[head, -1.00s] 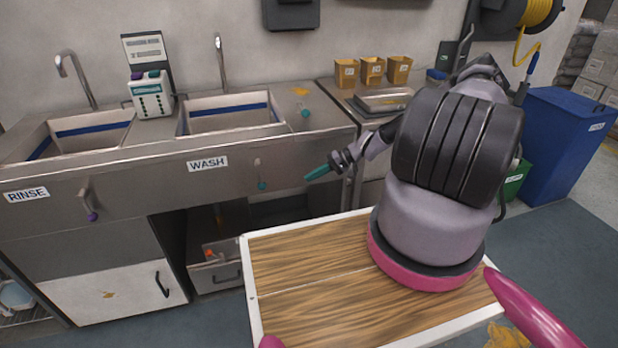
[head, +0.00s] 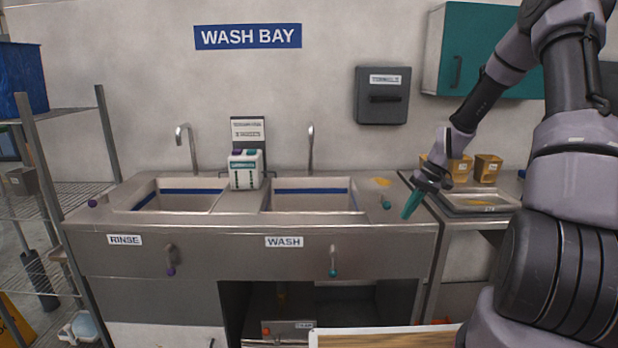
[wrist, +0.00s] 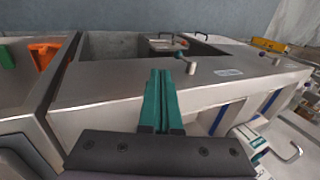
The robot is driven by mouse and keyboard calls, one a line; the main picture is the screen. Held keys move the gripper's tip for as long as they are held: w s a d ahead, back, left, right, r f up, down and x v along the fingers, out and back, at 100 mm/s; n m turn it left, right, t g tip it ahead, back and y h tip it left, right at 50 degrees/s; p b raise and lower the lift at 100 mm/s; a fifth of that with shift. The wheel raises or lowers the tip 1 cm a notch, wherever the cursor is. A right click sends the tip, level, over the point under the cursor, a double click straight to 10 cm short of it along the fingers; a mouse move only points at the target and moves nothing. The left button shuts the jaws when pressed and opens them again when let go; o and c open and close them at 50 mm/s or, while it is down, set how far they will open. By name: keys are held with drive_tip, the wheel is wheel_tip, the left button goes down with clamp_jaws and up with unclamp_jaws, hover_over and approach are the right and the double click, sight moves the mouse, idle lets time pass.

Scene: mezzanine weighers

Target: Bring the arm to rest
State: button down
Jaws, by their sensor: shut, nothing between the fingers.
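My gripper (head: 412,205) has teal fingers and points down and left, in the air by the right end of the steel sink unit (head: 205,240). In the wrist view my gripper (wrist: 160,84) shows its two fingers pressed together with nothing between them. My arm comes down from the upper right in the head view, bent at the elbow. I cannot tell how high the fingertips are above the counter.
The sink unit has a rinse basin (head: 180,200) and a wash basin (head: 312,200), with taps behind. A metal tray (head: 478,202) and brown containers (head: 487,168) stand on the right counter. A wire shelf (head: 65,200) is at left. A teal cabinet (head: 485,55) hangs upper right.

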drive_tip(key=s+a+r+m+t+h, duration=0.2)
drive_tip(key=s+r, duration=0.6)
drive_tip(key=r, duration=0.6)
drive_tip(key=s+a+r+m+t+h, duration=0.1)
drive_tip(key=s+a+r+t+h, duration=0.1)
drive_tip(key=s+r, duration=0.9)
drive_tip(key=s+r+m+t+y, duration=0.1)
drive_tip(key=s+r+t, duration=0.2)
drive_tip(key=s+r, duration=0.4)
drive_tip(key=shift+s+a+m, duration=0.15)
drive_tip(key=shift+a+m, duration=0.15)
drive_tip(key=shift+a, duration=0.05)
